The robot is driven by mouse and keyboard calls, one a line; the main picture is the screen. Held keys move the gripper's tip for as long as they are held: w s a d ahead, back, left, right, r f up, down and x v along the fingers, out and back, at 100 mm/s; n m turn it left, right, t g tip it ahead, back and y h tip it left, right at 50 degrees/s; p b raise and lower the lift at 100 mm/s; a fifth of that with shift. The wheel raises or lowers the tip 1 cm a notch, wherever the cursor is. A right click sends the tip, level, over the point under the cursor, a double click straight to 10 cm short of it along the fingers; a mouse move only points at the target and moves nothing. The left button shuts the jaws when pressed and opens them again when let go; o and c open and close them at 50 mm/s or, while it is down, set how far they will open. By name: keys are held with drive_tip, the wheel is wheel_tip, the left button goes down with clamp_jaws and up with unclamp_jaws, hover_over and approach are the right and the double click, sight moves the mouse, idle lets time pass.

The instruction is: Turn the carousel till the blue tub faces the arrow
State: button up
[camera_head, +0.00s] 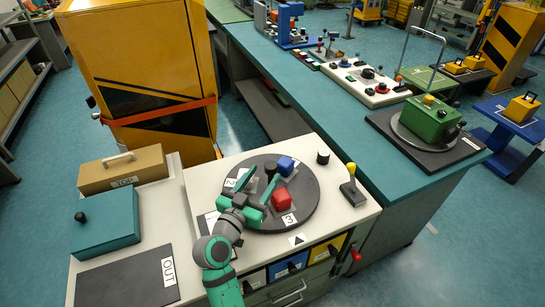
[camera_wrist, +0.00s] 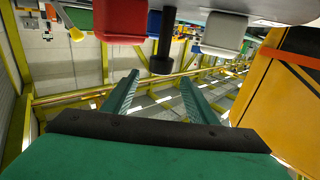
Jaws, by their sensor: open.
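The carousel (camera_head: 309,207) is a dark round disc on a pale bench top. The blue tub (camera_head: 286,165) sits at its far side, away from the arrow (camera_head: 297,239), a black triangle on a white label at the near edge. The red tub (camera_head: 281,200) is on the near right part, beside label 3. A white tub (camera_wrist: 222,32) and a black post (camera_wrist: 161,55) show in the wrist view, with the red and blue tubs left of the post. My gripper (camera_head: 263,178) is open and empty over the disc, its fingertips near the post. In the wrist view, my fingers (camera_wrist: 160,77) stand apart.
A teal box (camera_head: 105,222), a tan box (camera_head: 122,168) and a dark OUT mat (camera_head: 128,278) lie to the left. Coloured drawers (camera_head: 290,266) are below the near edge.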

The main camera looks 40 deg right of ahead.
drive_tip(key=x, duration=1)
clamp_jaws()
